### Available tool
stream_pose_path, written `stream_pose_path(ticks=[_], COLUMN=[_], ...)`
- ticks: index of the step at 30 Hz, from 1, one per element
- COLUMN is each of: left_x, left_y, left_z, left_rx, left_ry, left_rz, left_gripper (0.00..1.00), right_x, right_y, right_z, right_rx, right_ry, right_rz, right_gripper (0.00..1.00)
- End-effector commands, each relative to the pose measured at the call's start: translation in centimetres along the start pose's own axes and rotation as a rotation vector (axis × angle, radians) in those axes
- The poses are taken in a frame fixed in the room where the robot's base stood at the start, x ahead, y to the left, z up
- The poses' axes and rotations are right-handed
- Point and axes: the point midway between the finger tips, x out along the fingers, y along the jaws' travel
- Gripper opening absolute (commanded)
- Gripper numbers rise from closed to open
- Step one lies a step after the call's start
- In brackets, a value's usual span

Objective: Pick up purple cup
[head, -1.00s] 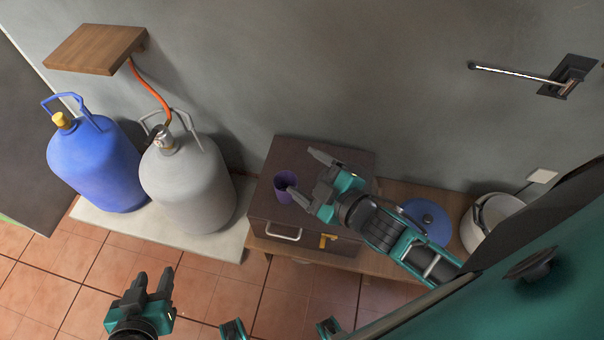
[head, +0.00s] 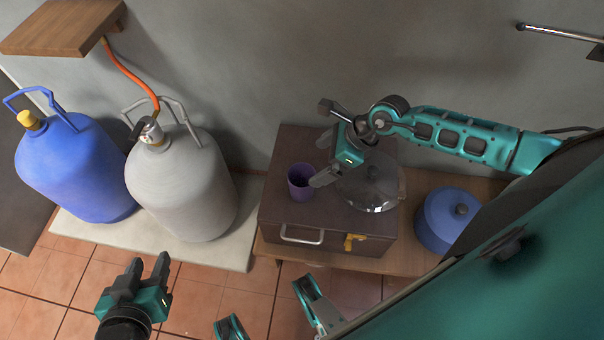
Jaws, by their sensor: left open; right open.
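The purple cup (head: 300,184) stands upright on top of a dark brown box (head: 283,214), near its left side. My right gripper (head: 319,143) is open above the box, with its fingers pointing left. Its lower finger is close to the cup's right rim in the picture; I cannot tell whether they touch. No cup is between its fingers. My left gripper (head: 146,268) is open and empty at the lower left, over the tiled floor, away from the cup.
A glass-lidded pot (head: 372,190) sits on the box, right of the cup. A blue pot (head: 448,218) stands on the wooden shelf to the right. Blue (head: 72,165) and grey (head: 185,185) gas bottles stand on a pale slab at left. A wooden wall shelf (head: 65,25) is above them.

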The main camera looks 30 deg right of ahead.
Motion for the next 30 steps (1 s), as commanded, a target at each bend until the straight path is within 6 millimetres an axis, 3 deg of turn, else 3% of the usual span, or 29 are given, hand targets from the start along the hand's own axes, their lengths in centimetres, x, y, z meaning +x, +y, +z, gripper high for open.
stream_pose_path(ticks=[12, 19, 30], left_x=[1.5, 1.7, 2.8], left_y=[-0.2, -0.2, -0.2], left_z=[1.2, 1.8, 3.9], left_rx=[0.002, 0.001, 0.0], left_ry=[0.016, 0.011, 0.004], left_rz=[-0.001, -0.001, -0.001], left_gripper=[0.43, 0.43, 0.43], right_x=[6.5, 8.2, 12.7], right_y=[-0.6, -0.6, -0.7], right_z=[-0.7, -0.8, -1.7], right_rx=[-0.024, -0.023, -0.022], right_ry=[0.021, 0.021, 0.021], right_rz=[-0.012, -0.012, -0.011], right_gripper=[1.0, 1.0, 1.0])
